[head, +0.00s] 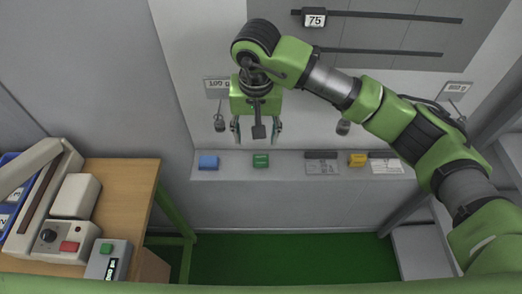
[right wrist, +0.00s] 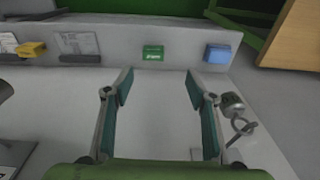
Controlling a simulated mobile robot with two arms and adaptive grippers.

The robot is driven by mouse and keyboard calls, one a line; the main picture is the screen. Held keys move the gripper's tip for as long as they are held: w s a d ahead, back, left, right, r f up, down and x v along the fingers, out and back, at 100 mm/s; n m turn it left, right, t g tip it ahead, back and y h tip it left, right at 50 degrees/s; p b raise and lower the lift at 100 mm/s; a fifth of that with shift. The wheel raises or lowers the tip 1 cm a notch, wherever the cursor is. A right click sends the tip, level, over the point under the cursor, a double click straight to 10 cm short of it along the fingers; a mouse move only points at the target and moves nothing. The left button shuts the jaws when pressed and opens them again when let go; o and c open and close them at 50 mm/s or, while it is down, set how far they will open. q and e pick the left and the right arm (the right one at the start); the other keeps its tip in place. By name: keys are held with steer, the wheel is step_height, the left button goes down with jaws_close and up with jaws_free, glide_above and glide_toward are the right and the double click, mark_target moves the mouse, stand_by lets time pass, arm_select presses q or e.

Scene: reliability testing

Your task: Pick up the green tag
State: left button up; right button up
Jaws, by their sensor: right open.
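The green tag (head: 261,160) is a small green block with white lettering. It sits on a grey ledge (head: 225,173), between a blue block and a dark clip with a paper. It also shows in the right wrist view (right wrist: 153,53), beyond the fingertips and roughly between them. My right gripper (head: 257,132) is open and empty, apart from the tag. Its two fingers (right wrist: 160,85) are spread wide in the right wrist view. My left gripper is not in view.
A blue block (head: 208,162) and a yellow block (head: 357,160) share the ledge. A metal weight (right wrist: 233,104) hangs close beside one finger in the right wrist view. A wooden table (head: 135,180) with devices stands at the left.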

steer(key=p, duration=0.2)
glide_above(261, 157)
steer(key=s, duration=0.1)
steer(key=f, duration=0.7)
steer(key=shift+s+a+f, duration=0.1)
steer(key=shift+a+f, duration=0.05)
steer(key=shift+a, duration=0.25)
steer(key=shift+f, duration=0.45)
steer(key=f, duration=0.1)
steer(key=f+p, duration=0.1)
steer(key=w+f+p, duration=0.1)
steer(key=f, duration=0.1)
steer(key=shift+w+d+f, duration=0.1)
steer(key=shift+d, duration=0.3)
steer(key=shift+f, duration=0.35)
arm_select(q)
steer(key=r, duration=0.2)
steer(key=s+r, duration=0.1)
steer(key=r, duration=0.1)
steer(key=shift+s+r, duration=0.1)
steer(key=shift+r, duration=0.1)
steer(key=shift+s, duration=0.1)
arm_select(e)
steer(key=shift+c, duration=0.2)
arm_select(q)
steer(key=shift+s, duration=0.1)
arm_select(e)
steer(key=c, duration=1)
